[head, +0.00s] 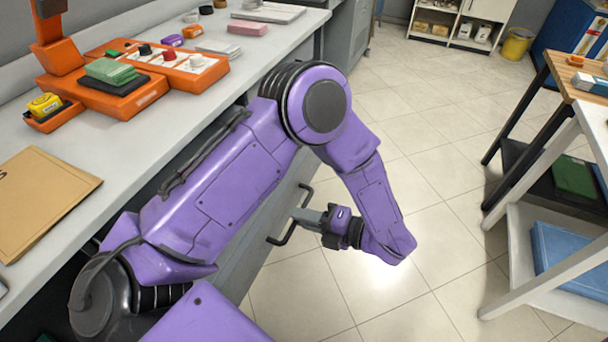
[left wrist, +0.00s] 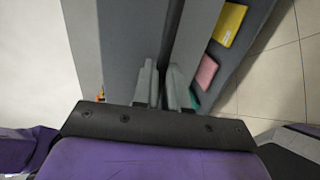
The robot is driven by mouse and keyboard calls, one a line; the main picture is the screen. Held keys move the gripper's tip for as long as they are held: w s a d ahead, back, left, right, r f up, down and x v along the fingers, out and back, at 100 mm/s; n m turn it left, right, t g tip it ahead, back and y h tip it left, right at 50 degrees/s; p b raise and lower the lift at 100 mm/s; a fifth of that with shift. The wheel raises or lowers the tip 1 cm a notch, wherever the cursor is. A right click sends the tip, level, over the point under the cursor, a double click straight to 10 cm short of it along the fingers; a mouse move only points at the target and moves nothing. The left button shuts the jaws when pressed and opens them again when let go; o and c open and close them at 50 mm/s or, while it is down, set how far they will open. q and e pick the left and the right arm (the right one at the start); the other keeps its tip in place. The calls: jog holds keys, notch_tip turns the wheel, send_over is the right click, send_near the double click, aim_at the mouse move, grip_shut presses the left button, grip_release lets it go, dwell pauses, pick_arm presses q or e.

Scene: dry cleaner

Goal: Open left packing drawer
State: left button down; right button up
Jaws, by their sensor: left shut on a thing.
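My left gripper (head: 308,216) is shut on the black bar handle (head: 282,238) of a grey drawer front (head: 252,245) below the counter, in the head view. The handle's two ends show on either side of the fingers. My arm hides much of the drawer front, and I cannot tell how far, if at all, it stands out from the cabinet. My right gripper is out of view.
The white counter (head: 130,165) holds orange trays (head: 120,98) and a brown envelope (head: 42,200). A shelved table (head: 520,260) stands at right, with open tiled floor (head: 420,250) between. The left wrist view shows yellow (left wrist: 230,24) and pink (left wrist: 206,74) items on a grey surface.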

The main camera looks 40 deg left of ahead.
pick_arm(q)
jog(key=c, duration=1.2)
grip_release()
jog(key=b+v, duration=0.1)
jog(key=v, duration=0.9)
jog(key=shift+d, duration=0.3)
